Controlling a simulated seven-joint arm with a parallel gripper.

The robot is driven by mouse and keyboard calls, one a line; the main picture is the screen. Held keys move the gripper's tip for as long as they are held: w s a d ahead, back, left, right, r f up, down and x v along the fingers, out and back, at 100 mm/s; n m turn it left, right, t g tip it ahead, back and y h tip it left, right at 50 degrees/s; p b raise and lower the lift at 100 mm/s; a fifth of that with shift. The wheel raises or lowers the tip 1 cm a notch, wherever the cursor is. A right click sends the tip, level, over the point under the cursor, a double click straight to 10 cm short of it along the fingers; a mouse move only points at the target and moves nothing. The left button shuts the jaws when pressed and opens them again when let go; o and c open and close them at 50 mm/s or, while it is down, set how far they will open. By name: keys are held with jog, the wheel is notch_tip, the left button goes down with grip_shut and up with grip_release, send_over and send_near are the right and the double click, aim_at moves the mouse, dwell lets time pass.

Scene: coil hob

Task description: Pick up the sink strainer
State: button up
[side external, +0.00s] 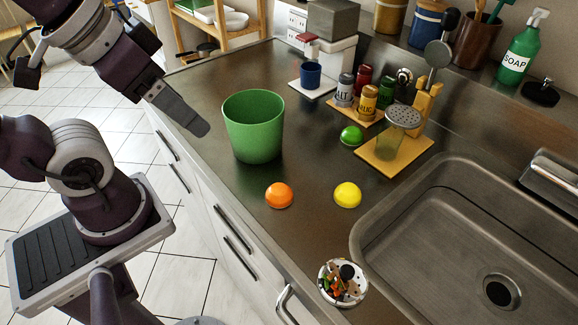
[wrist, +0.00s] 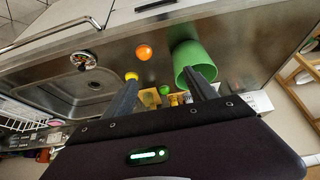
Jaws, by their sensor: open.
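The sink strainer (side external: 343,283) looks like a round, pale-rimmed basket with coloured scraps inside. It sits on the steel counter near the front edge, left of the sink. In the wrist view the strainer (wrist: 83,60) is at upper left, beside the sink. My gripper (side external: 200,127) is open and empty, in the air left of the green bin and well away from the strainer. In the wrist view both fingers of my gripper (wrist: 160,80) are spread, with nothing held between them.
A green bin (side external: 254,128) stands on the counter near my gripper. Orange (side external: 279,195), yellow (side external: 347,194) and green (side external: 352,135) balls lie around. A wooden board (side external: 388,165) holds a glass shaker. The sink (side external: 450,240) is at right; counter around the strainer is clear.

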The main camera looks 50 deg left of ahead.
jog(key=o, duration=0.6)
jog(key=m+g, duration=0.4)
jog(key=g, duration=0.2)
send_over(347, 271)
jog(key=f, duration=1.3)
jog(key=shift+w+a+f, duration=0.2)
jog(key=shift+w, duration=0.05)
jog(key=f, duration=0.7)
jog(key=shift+s+d+f, duration=0.2)
jog(key=shift+s+f, duration=0.05)
jog(key=shift+f, duration=0.15)
jog(key=shift+c, duration=0.2)
